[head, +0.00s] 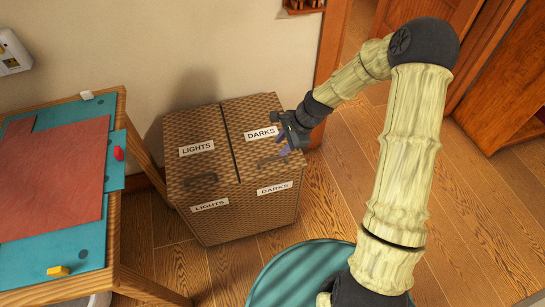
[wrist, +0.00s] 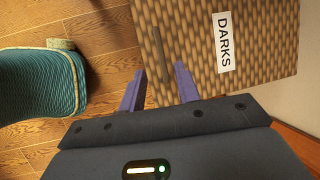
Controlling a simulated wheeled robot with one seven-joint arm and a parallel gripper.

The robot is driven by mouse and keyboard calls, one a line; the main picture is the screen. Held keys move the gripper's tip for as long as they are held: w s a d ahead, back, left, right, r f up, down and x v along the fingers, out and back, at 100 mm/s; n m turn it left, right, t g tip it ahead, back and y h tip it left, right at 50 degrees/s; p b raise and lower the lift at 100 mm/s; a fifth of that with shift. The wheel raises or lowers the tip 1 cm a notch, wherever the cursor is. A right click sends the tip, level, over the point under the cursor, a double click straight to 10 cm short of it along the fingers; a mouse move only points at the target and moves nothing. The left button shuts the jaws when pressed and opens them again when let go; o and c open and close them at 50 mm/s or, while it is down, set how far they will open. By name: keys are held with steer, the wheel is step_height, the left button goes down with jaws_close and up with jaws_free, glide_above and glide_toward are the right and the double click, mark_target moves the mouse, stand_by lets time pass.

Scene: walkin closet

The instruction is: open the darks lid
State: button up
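A brown woven hamper (head: 235,226) stands against the wall, with two lids side by side. The right-hand darks lid (head: 248,108) is closed and carries a white DARKS label (head: 261,134); a second DARKS label is on the front. A dark handle (wrist: 160,52) lies on the darks lid near its front edge. My gripper (head: 282,147) is at the right part of that lid. In the wrist view its two purple fingers (wrist: 159,80) are spread apart with nothing between them, just short of the handle. Whether they touch the lid I cannot tell.
The closed lights lid (head: 187,122) is on the left. A wooden table (head: 120,230) with a teal and red top stands left of the hamper. A round teal thing (head: 290,265) is in front. Wooden furniture (head: 510,90) stands at right. Floor (head: 330,205) is clear right of the hamper.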

steer(key=b, duration=0.1)
glide_toward(272, 156)
steer(key=s+a+f, duration=0.2)
steer(key=s+a, duration=0.1)
steer(key=a, duration=0.1)
steer(key=shift+s+a+f, duration=0.1)
steer(key=shift+s+f, duration=0.25)
steer(key=shift+f, duration=0.05)
steer(key=shift+c, duration=0.2)
jaws_close()
